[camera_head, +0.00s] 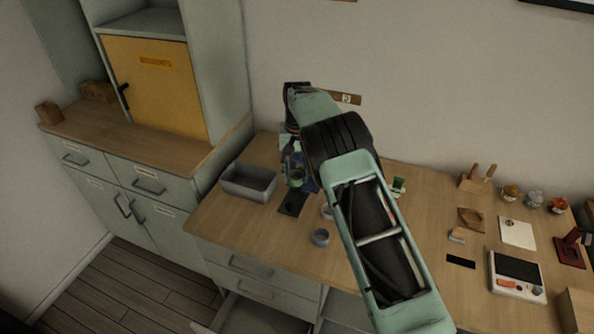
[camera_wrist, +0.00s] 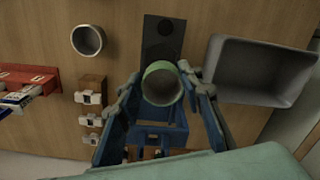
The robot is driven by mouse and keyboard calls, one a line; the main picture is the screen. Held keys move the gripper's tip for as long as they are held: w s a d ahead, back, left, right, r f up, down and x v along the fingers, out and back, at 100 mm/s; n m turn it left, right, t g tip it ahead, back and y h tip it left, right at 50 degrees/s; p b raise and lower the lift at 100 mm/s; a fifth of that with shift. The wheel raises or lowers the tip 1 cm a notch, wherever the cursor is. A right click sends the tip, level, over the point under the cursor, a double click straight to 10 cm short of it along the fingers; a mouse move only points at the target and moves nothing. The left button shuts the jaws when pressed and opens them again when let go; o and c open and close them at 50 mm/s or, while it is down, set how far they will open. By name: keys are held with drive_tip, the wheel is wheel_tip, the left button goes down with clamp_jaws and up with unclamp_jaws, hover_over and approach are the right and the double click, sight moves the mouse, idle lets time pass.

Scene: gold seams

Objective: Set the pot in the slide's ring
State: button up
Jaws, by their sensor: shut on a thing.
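The pot (camera_wrist: 162,84) is a small round vessel with a pale green rim, its open mouth facing the wrist camera. My gripper (camera_wrist: 158,82) is shut on it, with a blue finger on either side; in the head view the gripper (camera_head: 296,172) is partly hidden by my arm. The slide (camera_wrist: 162,40) is a dark flat plate on the table, also visible in the head view (camera_head: 292,203). A dark round feature, perhaps the ring (camera_wrist: 165,27), shows on its far part. The pot overlaps the slide's near end in the wrist view; its height above it is unclear.
A grey open bin (camera_head: 248,182) stands close beside the slide and gripper.

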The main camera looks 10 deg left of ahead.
sight(296, 184)
drive_tip(key=shift+f+b, duration=0.75)
drive_tip(key=shift+f, duration=1.45)
drive_tip(key=shift+s+f+b, duration=0.1)
drive_tip(key=shift+f+b, duration=1.3)
drive_tip(key=shift+b, duration=0.65)
idle(1.3)
idle(0.4)
drive_tip(key=o, duration=0.9)
drive_tip(key=shift+c, duration=0.2)
drive_tip(key=shift+r, duration=0.1)
drive_tip(key=shift+d+r+p, duration=0.15)
drive_tip(key=shift+r+p, duration=1)
drive_tip(key=shift+r, duration=1.3)
drive_tip(key=shift+r, duration=0.1)
